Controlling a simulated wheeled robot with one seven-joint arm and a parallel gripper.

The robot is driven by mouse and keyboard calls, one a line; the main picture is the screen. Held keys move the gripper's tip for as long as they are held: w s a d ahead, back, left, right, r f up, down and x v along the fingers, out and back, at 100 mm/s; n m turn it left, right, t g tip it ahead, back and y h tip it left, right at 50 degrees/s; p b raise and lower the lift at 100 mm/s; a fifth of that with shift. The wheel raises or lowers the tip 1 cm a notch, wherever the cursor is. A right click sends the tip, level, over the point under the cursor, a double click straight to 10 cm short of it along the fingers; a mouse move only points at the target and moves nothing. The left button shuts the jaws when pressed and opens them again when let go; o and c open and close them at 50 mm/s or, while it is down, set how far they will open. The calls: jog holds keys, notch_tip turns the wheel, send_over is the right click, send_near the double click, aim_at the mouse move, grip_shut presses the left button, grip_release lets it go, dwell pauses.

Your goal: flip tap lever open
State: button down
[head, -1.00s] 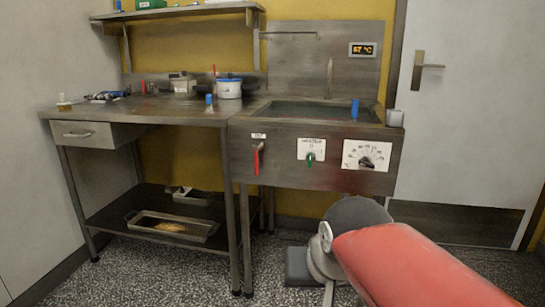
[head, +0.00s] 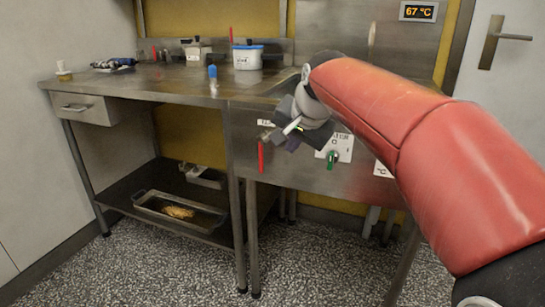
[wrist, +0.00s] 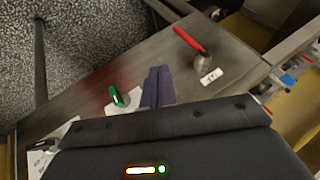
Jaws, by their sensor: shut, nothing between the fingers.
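The red tap lever (head: 261,156) hangs straight down on the front panel of the steel tank, below a small white label. In the wrist view the red lever (wrist: 188,41) points away from the label (wrist: 211,75), with its round metal pivot between them. My gripper (head: 291,126) is in front of the panel, up and to the right of the lever in the head view. In the wrist view its dark fingers (wrist: 157,86) are together and empty, with a visible gap to the lever. My wrist hides part of the panel in the head view.
A green switch (head: 332,160) on a white plate sits right of the lever; it also shows in the wrist view (wrist: 119,96). A steel table (head: 150,82) with a drawer stands to the left, its leg close to the lever. The floor in front is clear.

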jog(key=shift+w+a+f, duration=0.9)
jog(key=shift+w+f, duration=0.4)
jog(key=shift+f, duration=0.05)
jog(key=shift+w+a+f, duration=0.95)
jog(key=shift+w+f, duration=0.3)
jog(key=shift+f, duration=0.1)
jog(key=shift+w+a+f, duration=0.9)
jog(key=shift+w+f, duration=0.4)
jog(key=shift+f, duration=0.05)
jog(key=shift+a+f, duration=0.1)
jog(key=shift+a, duration=0.05)
jog(key=shift+b, duration=0.5)
